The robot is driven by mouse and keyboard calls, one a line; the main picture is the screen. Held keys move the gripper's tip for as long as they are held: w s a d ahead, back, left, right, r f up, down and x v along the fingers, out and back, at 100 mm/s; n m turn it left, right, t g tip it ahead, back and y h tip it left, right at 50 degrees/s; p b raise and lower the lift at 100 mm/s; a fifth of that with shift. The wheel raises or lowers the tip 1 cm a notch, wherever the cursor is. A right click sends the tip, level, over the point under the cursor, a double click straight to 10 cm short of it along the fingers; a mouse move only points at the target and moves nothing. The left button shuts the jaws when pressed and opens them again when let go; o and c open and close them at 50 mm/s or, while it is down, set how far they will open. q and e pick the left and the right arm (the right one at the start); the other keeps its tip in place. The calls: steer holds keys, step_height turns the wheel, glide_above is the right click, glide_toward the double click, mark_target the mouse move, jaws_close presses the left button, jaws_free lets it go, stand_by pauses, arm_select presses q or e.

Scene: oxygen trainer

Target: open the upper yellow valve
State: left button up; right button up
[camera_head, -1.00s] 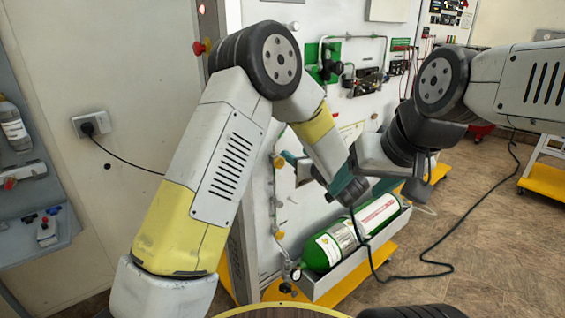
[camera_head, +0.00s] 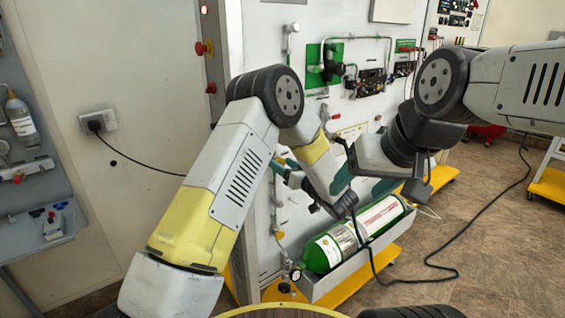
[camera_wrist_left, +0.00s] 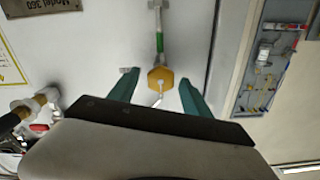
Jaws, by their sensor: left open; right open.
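The upper yellow valve (camera_wrist_left: 160,78) is a yellow hexagonal body on the white panel, with a short pale lever below it and a green-banded pipe above it in the left wrist view. My left gripper (camera_wrist_left: 158,86) is open, its two teal fingers on either side of the valve; I cannot tell whether they touch it. In the head view my left gripper (camera_head: 284,164) is at the panel's left edge and mostly hides this valve. A lower yellow valve (camera_head: 279,235) shows below it. My right gripper (camera_head: 364,185) is open, in front of the panel and apart from the valve.
A green cylinder (camera_head: 321,254) lies in a grey tray low on the panel. A black hose hangs near it. A red emergency button (camera_head: 205,48) is on the post at upper left.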

arm_select(q)
jaws_close()
